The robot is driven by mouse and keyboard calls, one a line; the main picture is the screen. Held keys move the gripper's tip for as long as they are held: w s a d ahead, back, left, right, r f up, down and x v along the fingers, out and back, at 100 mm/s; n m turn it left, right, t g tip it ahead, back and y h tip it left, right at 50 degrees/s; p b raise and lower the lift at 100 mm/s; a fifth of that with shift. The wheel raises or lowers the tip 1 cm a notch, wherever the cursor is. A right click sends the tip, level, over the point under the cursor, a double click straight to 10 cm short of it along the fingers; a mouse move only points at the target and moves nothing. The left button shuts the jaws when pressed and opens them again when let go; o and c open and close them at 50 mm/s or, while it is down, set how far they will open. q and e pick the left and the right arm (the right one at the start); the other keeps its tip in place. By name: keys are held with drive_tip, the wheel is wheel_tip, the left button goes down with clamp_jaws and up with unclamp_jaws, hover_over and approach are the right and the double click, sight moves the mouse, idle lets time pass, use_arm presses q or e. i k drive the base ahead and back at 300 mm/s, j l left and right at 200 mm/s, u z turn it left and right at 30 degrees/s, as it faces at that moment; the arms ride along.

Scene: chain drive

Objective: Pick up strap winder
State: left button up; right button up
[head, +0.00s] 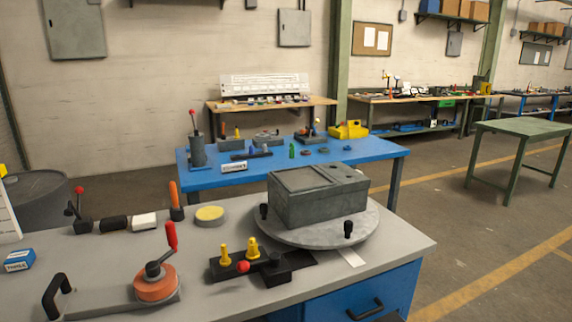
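What looks like the strap winder (156,283) is a round orange drum with a dark crank and an upright red handle. It is on a flat grey plate at the front left of the grey-topped bench (205,309). No label on it can be read, so I cannot be sure that it is the strap winder. Nothing covers it from this side. Neither of my grippers shows in the head view.
A black handle (56,298) stands left of the drum. A black fixture with yellow pegs (222,257) and a red knob is to its right. A grey box (318,196) sits on a round plate (374,226). A blue bench (370,151) stands behind.

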sight(72, 305)
drive_tip(key=z, duration=1.15)
drive_tip(key=u, duration=2.25)
drive_tip(key=j+z, duration=0.1)
drive_tip(key=z, duration=1)
drive_tip(key=j+z, duration=0.35)
drive_tip(key=k+j+z, duration=0.1)
drive_tip(key=j+z, duration=0.2)
drive_tip(key=k+j+z, duration=0.15)
drive_tip(key=j+z, duration=0.2)
drive_tip(key=k+j+z, duration=0.15)
drive_tip(key=j+z, duration=0.2)
drive_tip(key=j, duration=0.1)
